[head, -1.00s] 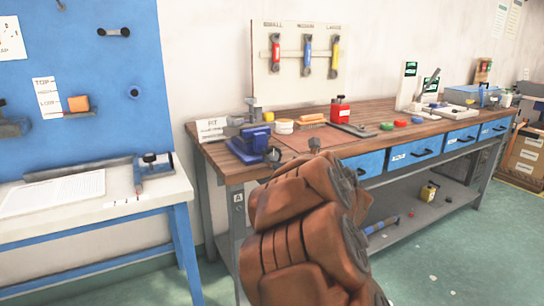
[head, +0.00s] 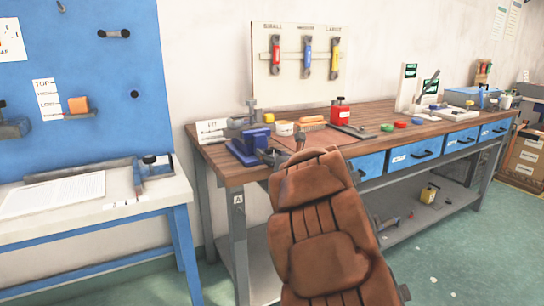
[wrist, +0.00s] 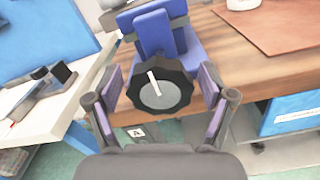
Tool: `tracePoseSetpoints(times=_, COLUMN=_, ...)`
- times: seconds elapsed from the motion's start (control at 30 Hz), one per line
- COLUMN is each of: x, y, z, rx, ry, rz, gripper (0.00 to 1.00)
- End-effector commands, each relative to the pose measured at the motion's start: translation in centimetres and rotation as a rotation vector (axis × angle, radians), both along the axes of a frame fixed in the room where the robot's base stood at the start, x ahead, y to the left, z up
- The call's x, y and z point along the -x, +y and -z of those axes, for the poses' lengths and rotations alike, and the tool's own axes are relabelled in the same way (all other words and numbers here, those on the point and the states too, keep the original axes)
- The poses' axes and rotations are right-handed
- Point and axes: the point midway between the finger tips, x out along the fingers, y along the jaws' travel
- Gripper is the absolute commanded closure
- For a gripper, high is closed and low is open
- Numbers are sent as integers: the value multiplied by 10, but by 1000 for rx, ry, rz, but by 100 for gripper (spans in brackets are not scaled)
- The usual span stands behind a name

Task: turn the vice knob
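The blue vice (head: 247,146) stands at the left front corner of the wooden workbench (head: 222,170). In the wrist view its blue body (wrist: 165,35) is above its round, black, scalloped knob (wrist: 158,92). The knob has a grey face with a white line, tilted slightly left of vertical. My gripper (wrist: 161,80) is open, one finger on each side of the knob, with small gaps visible at both sides. I cannot tell how deep the fingers reach along it. In the head view my brown arm hides part of the bench front, and the gripper is small and unclear beside the vice.
A white table (head: 90,215) with papers and a clamp stands at the left. A white tub (head: 284,128), a red can (head: 340,112) and a brown mat (wrist: 265,25) lie on the bench beyond the vice. Blue drawers (head: 411,153) are below the benchtop.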

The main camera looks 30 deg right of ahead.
Motion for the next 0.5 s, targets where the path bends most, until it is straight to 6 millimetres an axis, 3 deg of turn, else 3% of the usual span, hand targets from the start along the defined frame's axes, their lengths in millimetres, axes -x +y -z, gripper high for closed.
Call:
tracePoseSetpoints(times=0.07, x=0, y=0, z=0, rx=0, ry=0, rz=0, gripper=31)
tracePoseSetpoints(times=0.43, x=0, y=0, z=0, rx=0, ry=0, rz=0, gripper=69)
tracePoseSetpoints(times=0.5, x=0, y=0, z=0, rx=0, ry=0, rz=0, gripper=72)
